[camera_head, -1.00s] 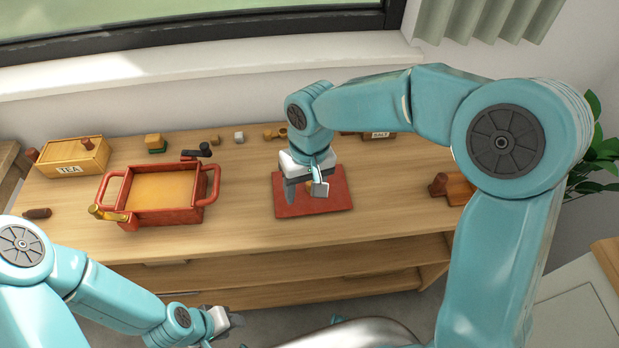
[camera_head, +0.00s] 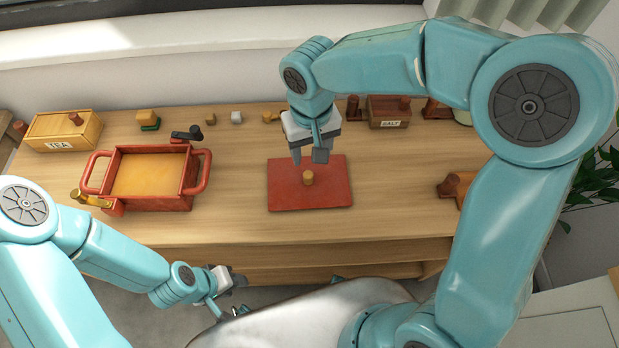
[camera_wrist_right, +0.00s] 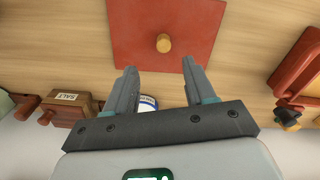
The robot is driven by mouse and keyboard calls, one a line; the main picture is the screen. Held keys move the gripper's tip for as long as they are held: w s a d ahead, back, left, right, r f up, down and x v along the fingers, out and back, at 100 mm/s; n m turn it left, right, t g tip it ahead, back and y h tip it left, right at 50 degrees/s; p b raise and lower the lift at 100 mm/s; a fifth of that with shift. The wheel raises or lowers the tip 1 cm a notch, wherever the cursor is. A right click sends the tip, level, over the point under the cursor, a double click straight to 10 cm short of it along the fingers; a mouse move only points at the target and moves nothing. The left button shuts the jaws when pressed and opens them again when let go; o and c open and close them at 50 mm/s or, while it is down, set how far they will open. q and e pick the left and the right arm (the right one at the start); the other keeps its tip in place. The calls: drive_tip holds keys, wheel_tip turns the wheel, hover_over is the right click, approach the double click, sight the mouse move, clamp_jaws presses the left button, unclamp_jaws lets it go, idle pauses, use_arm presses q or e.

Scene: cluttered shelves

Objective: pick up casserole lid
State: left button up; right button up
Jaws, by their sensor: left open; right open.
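The casserole lid (camera_head: 331,192) is a flat red square with a small wooden knob (camera_head: 308,178) at its middle. It lies on the wooden counter, right of the red casserole (camera_head: 150,204). My right gripper (camera_head: 310,158) is open and empty, over the lid's back edge and behind the knob. In the right wrist view the lid (camera_wrist_right: 205,30) and knob (camera_wrist_right: 163,43) show beyond the fingertips (camera_wrist_right: 157,65), apart from them. My left gripper (camera_head: 236,284) is open and empty, low in front of the counter's front edge.
A yellow TEA box (camera_head: 62,130) stands at the back left. A brown SALT box (camera_head: 388,111) stands behind my right arm. A brown wooden item (camera_head: 455,187) sits at right. The counter is clear between casserole and lid.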

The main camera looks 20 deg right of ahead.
sight(309, 175)
wheel_tip(309, 175, down, 3)
drive_tip(key=shift+w+f, duration=0.1)
drive_tip(key=shift+f, duration=0.1)
drive_tip(key=shift+s+a+f, duration=0.1)
drive_tip(key=shift+s+f, duration=0.1)
drive_tip(key=shift+f, duration=0.3)
drive_tip(key=f, duration=0.5)
drive_tip(key=shift+a, duration=0.2)
clamp_jaws()
